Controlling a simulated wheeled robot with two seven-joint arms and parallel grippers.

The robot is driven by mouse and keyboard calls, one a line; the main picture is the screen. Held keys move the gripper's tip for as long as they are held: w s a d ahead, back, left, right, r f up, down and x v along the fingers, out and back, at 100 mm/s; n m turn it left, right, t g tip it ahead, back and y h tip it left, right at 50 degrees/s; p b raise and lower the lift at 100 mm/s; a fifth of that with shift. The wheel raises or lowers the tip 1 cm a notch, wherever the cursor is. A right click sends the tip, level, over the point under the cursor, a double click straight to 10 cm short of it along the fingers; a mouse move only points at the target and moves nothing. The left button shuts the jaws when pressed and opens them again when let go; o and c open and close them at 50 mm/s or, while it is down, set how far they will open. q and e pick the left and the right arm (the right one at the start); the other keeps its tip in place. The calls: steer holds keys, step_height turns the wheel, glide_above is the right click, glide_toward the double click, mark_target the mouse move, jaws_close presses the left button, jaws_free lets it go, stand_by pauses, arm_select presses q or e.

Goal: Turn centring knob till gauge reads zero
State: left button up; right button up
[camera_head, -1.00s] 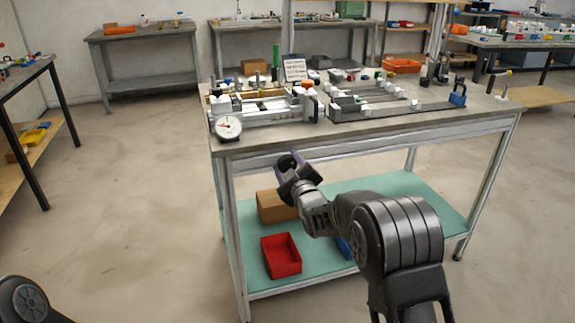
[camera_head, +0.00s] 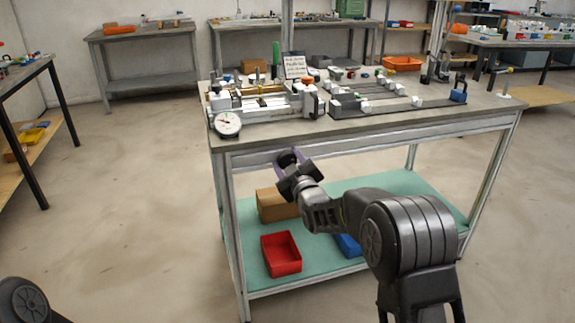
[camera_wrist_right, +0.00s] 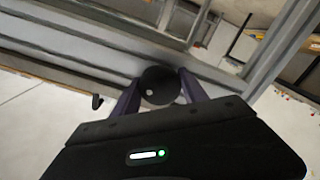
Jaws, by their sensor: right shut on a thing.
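The round gauge (camera_head: 227,123) with a white face stands at the front left corner of the workbench top. Its needle is too small to read surely. The black round centring knob (camera_head: 286,159) sits at the bench's front, below the top's edge. It also shows in the right wrist view (camera_wrist_right: 159,86), between two purple fingers. My right gripper (camera_head: 292,162) is shut on this knob, one finger on each side. My left gripper is out of view; only a part of my left arm shows at the lower left.
A frame jig (camera_head: 262,101) with rails and white blocks lies on the bench behind the gauge. A small sign (camera_head: 295,67) stands behind it. The lower shelf (camera_head: 340,262) holds a red bin (camera_head: 281,254), a cardboard box (camera_head: 276,205) and a blue bin (camera_head: 348,246).

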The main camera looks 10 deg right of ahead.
steer(key=m+b, duration=0.3)
steer(key=b, duration=0.1)
steer(key=m+b, duration=0.4)
steer(key=shift+f+m, duration=0.2)
steer(key=shift+m, duration=0.1)
arm_select(q)
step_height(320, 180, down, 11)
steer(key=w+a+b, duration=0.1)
steer(key=b, duration=0.1)
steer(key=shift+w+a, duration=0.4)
arm_select(e)
steer(key=shift+r+m, duration=0.2)
steer(key=shift+m, duration=1.3)
arm_select(q)
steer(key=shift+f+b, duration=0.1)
steer(key=shift+b, duration=0.2)
arm_select(e)
steer(key=o, duration=1.1)
steer(key=shift+c, duration=0.2)
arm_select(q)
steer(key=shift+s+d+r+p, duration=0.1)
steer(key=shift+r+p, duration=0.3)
arm_select(e)
steer(key=s, duration=0.7)
steer(key=shift+s+d, duration=0.25)
steer(key=shift+s, duration=0.15)
